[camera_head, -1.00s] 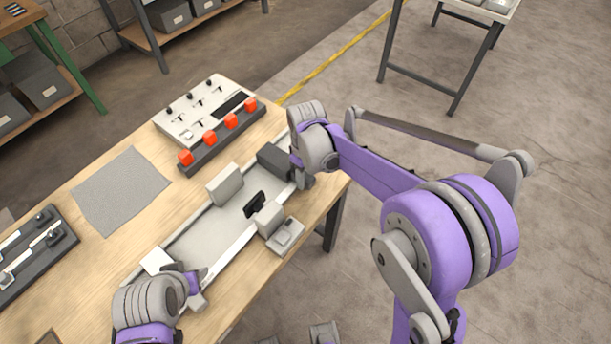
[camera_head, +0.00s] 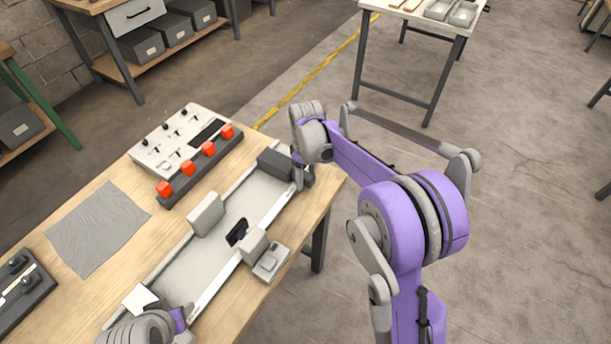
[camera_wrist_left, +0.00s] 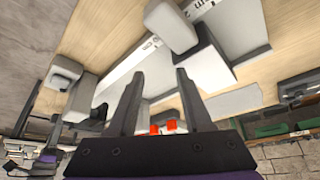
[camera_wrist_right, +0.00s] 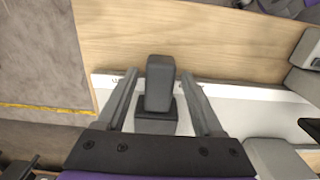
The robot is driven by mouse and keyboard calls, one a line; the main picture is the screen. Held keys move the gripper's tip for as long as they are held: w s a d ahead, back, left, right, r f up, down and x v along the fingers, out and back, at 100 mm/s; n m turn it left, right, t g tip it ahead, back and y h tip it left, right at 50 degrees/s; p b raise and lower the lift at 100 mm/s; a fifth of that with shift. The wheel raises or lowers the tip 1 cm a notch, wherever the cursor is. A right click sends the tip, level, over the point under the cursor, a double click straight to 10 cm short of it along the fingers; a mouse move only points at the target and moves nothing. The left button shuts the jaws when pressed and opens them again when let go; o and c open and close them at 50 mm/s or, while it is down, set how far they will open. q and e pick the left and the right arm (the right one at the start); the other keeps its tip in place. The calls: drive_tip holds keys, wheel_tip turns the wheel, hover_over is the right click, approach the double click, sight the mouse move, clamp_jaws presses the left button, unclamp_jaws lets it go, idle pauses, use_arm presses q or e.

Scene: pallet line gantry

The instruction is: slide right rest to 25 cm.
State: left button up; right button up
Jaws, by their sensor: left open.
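The right rest looks to be the dark grey block (camera_head: 273,162) at the far right end of the long pale rail (camera_head: 178,262) on the wooden bench. My right gripper (camera_head: 303,179) is at that end, beside the block. In the right wrist view my right gripper (camera_wrist_right: 162,100) is open, its fingers on either side of a dark grey upright post (camera_wrist_right: 160,82), with gaps on both sides. My left gripper (camera_wrist_left: 160,75) is open and empty. In the left wrist view a light grey block (camera_wrist_left: 170,28) and a scale marked "cm" (camera_wrist_left: 152,43) lie beyond its fingertips.
Light grey blocks (camera_head: 206,214) (camera_head: 253,245), a black part (camera_head: 237,232) and a small grey device (camera_head: 270,263) sit along the rail. A panel with switches (camera_head: 178,142) and a strip of red buttons (camera_head: 188,168) stand behind. A grey mat (camera_head: 98,228) lies left.

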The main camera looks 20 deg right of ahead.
drive_tip(key=shift+r, duration=0.1)
use_arm(q)
drive_tip(key=shift+w+r, duration=0.1)
drive_tip(key=shift+r, duration=0.2)
use_arm(e)
wheel_tip(320, 180, up, 11)
drive_tip(key=shift+f, duration=0.2)
idle(0.4)
use_arm(q)
drive_tip(key=shift+p, duration=0.3)
use_arm(e)
drive_tip(key=s+a+r+m+t, duration=0.2)
drive_tip(key=s+m+t, duration=0.15)
drive_tip(key=s, duration=0.95)
use_arm(q)
drive_tip(key=shift+w+r+p, duration=0.2)
drive_tip(key=shift+r+p, duration=0.25)
drive_tip(key=shift+r, duration=0.2)
use_arm(e)
drive_tip(key=s+f+m+t, duration=0.2)
drive_tip(key=s+f+m, duration=0.2)
drive_tip(key=s, duration=0.9)
wheel_tip(320, 180, down, 2)
drive_tip(key=shift+s+a, duration=0.35)
drive_tip(key=shift+s, duration=0.05)
